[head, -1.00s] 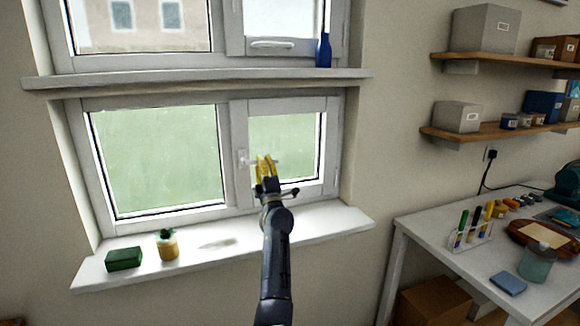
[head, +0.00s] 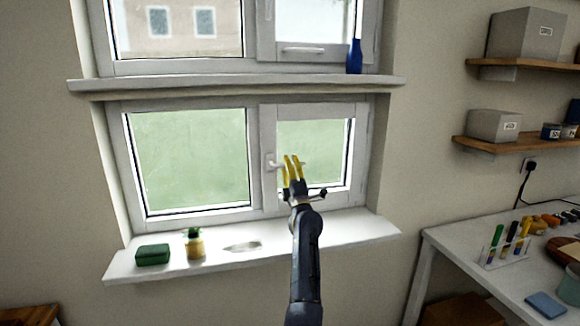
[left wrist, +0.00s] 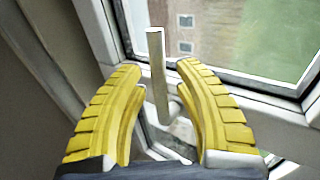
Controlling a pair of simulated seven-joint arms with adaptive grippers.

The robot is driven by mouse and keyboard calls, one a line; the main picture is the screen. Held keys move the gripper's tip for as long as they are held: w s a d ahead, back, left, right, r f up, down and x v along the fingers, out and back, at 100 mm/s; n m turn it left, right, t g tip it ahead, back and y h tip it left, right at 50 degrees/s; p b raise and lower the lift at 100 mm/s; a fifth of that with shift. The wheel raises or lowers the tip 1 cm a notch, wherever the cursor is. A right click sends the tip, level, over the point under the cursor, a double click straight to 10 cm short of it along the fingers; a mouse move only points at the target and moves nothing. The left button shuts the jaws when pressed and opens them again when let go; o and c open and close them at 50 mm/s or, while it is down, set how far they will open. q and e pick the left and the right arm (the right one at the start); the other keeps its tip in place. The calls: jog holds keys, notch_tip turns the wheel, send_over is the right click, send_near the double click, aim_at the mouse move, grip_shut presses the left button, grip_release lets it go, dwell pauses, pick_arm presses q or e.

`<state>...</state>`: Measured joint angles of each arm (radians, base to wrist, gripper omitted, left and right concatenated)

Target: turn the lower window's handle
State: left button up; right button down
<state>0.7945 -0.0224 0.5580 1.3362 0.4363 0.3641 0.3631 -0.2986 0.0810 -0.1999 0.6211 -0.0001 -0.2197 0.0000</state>
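The lower window's handle (head: 270,162) is pale grey and sits on the frame post between the two panes of the lower window (head: 262,185). Its lever points right, roughly level, partly hidden behind my fingers. My left gripper (head: 291,160) has yellow ribbed fingers and is in front of the lever. In the left wrist view the handle's lever (left wrist: 157,75) stands in the gap between the fingers of my left gripper (left wrist: 155,85), with visible space on both sides. The fingers are open. My right gripper is in neither view.
A blue bottle (head: 355,57) stands on the ledge (head: 230,85) above. A white table (head: 470,250) with a tube rack is at the right, below wooden shelves.

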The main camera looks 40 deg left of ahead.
pick_arm(q)
jog(key=shift+o, duration=0.3)
jog(key=shift+d+f, duration=0.1)
jog(key=shift+d, duration=0.05)
jog(key=v, duration=1.1)
jog(key=shift+s+d+f, duration=0.15)
jog(key=shift+s+d, duration=0.1)
jog(key=shift+s, duration=0.05)
